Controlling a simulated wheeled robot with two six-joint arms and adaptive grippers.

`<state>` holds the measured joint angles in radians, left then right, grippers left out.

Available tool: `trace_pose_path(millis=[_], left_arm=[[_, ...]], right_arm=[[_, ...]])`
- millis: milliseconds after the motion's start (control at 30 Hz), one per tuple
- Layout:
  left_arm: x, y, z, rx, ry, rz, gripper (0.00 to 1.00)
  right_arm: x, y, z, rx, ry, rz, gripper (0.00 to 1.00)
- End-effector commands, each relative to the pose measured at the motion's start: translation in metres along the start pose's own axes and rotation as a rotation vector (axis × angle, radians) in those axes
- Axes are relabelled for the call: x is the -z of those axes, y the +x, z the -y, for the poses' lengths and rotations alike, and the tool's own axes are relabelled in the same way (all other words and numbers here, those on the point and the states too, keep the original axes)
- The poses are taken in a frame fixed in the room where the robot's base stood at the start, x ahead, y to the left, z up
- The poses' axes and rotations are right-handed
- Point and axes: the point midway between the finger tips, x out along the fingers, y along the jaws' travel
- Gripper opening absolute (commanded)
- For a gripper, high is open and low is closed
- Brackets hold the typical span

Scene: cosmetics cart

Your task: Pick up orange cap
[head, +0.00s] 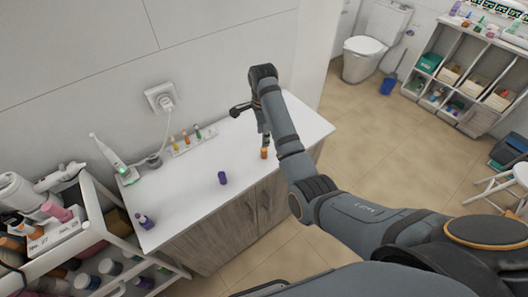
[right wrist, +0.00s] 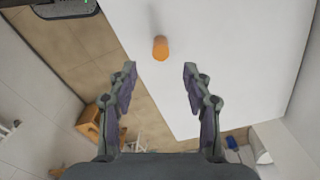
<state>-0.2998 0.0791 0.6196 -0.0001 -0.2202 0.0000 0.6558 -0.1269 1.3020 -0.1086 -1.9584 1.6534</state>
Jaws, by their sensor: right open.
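The orange cap (head: 264,153) stands on the white counter (head: 203,198) near its front edge, towards the right end. It also shows in the right wrist view (right wrist: 160,48), between and beyond the two fingertips. My right gripper (right wrist: 160,72) is open and empty, with its fingers spread on either side of the cap's line and not touching it. In the head view my right gripper (head: 265,137) is just above the cap, partly hidden by my arm. My left gripper does not show.
A purple cap (head: 222,178) stands on the counter left of the orange one. A small rack with several bottles (head: 187,141) and a charging toothbrush (head: 113,160) are by the wall. A purple bottle (head: 144,220) stands at the left end. A loaded cart (head: 95,215) is left.

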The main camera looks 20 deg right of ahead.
Motion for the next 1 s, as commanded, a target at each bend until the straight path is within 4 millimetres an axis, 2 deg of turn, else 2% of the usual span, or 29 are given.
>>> trace_pose_path(millis=[200,467,600,700,800,1000], left_arm=[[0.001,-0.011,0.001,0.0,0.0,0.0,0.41],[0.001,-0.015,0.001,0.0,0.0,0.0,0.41],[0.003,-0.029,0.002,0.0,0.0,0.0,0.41],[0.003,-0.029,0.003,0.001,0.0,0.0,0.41],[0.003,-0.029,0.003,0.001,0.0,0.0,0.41],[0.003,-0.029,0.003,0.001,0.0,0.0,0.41]], right_arm=[[0.001,0.036,-0.001,-0.005,-0.001,-0.001,0.5],[0.002,0.049,-0.001,-0.004,-0.002,-0.001,0.5],[0.006,0.071,0.0,-0.007,-0.002,-0.002,0.5],[0.006,0.088,0.001,-0.005,-0.002,0.0,0.5],[0.006,0.097,0.001,-0.003,-0.002,0.0,0.5],[0.006,0.098,0.001,-0.001,-0.002,0.0,0.5]])
